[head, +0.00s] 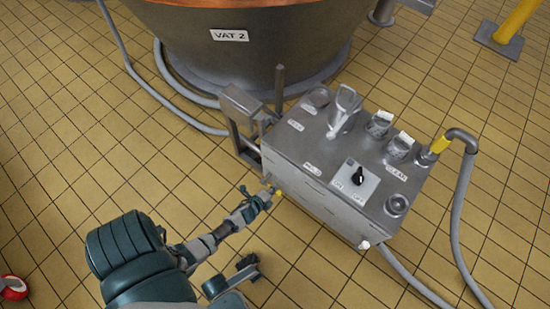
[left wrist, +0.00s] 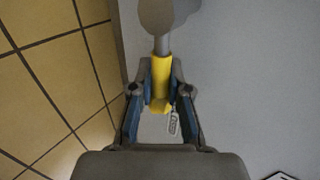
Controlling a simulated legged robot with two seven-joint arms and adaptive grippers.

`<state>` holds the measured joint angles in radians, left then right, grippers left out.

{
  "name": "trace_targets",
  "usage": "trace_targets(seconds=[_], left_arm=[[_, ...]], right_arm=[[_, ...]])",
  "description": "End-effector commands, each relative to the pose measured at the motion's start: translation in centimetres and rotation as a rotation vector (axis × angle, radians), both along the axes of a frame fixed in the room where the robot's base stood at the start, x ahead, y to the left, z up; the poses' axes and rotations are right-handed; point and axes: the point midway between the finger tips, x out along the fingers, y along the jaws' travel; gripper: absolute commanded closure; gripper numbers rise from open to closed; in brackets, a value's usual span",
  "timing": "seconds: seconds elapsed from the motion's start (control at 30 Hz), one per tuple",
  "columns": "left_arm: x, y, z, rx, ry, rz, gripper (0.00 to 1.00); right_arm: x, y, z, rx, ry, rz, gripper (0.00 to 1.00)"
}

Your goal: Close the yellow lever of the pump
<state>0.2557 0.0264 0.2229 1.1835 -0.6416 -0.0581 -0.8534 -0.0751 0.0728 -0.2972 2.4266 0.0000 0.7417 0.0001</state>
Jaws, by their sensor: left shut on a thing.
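The pump (head: 330,165) is a grey metal box on the tiled floor with knobs and labels on top. Its yellow lever (head: 277,192) sticks out low from the left side and is mostly hidden by my left gripper (head: 262,197). In the left wrist view, the yellow lever sleeve (left wrist: 161,72) sits between the two fingers of my left gripper (left wrist: 160,98), which is shut on it. A grey stem runs from the sleeve to the pump wall. A small tag (left wrist: 173,122) shows below the sleeve. Teal and dark parts at the bottom of the head view may be my right gripper; their opening is unclear.
A copper vat (head: 245,60) labelled VAT 2 stands behind the pump. Grey hoses (head: 462,200) lie on the right and around the vat. A yellow post (head: 512,22) stands at the top right. A red roll (head: 13,287) lies at the lower left.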

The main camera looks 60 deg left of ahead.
Motion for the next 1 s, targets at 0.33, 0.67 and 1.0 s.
trace_targets(seconds=[0.33, 0.67, 1.0], left_arm=[[0.7, -1.3, 0.2, -0.006, -0.011, -0.017, 1.00], [0.4, -0.9, 0.0, -0.005, -0.005, -0.011, 0.58], [-1.7, -1.2, 1.0, -0.002, 0.000, -0.011, 0.58]], right_arm=[[-0.1, 0.1, 0.0, 0.002, -0.001, 0.003, 0.62], [0.0, 0.1, -0.1, 0.001, 0.000, 0.004, 0.62], [-0.3, 0.1, 0.0, -0.001, -0.004, 0.003, 0.62]])
